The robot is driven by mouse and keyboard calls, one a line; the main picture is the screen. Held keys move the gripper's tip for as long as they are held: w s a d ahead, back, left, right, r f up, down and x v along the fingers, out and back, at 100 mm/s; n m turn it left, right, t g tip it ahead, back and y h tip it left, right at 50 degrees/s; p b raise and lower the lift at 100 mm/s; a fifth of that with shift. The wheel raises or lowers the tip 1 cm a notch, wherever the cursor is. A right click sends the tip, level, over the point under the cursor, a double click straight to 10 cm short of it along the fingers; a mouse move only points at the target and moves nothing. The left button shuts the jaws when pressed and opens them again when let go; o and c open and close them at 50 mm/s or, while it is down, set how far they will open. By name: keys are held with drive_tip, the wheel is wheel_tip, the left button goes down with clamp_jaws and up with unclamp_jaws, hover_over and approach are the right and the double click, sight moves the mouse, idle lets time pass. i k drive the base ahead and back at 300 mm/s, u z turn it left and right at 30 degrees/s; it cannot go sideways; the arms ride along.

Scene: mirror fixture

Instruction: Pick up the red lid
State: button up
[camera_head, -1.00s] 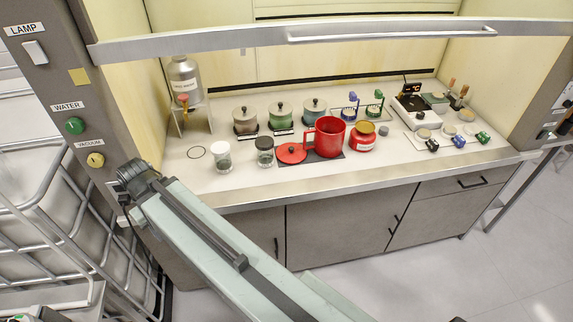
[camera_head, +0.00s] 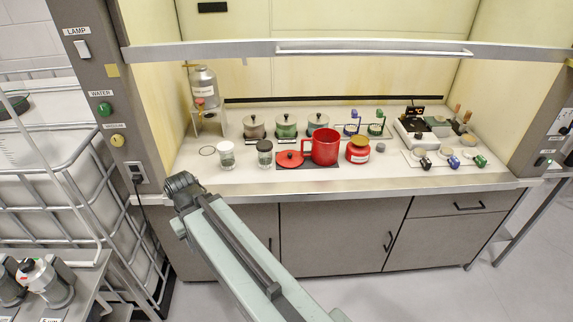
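The red lid (camera_head: 287,160) has a small dark knob. It lies on the worktop of the fume hood, at the left end of a dark mat (camera_head: 318,166). The red pot (camera_head: 325,147) stands just right of it, with its handle toward the lid. My arm (camera_head: 245,260) reaches up from the bottom, and its dark end joint is left of the lid and in front of the counter edge. No gripper fingers show, so I cannot see whether they hold anything.
Two jars (camera_head: 265,153) stand left of the lid. Three lidded pots (camera_head: 285,126) stand behind. A red jar (camera_head: 358,150) is right of the red pot. A raised sash bar (camera_head: 370,48) crosses above. The worktop's front strip is clear.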

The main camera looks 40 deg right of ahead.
sight(288, 159)
drive_tip(key=z, duration=0.1)
drive_tip(key=i, duration=0.9)
drive_tip(key=u, duration=0.25)
drive_tip(key=k, duration=0.75)
drive_tip(key=z, duration=0.15)
drive_tip(key=i, duration=1.25)
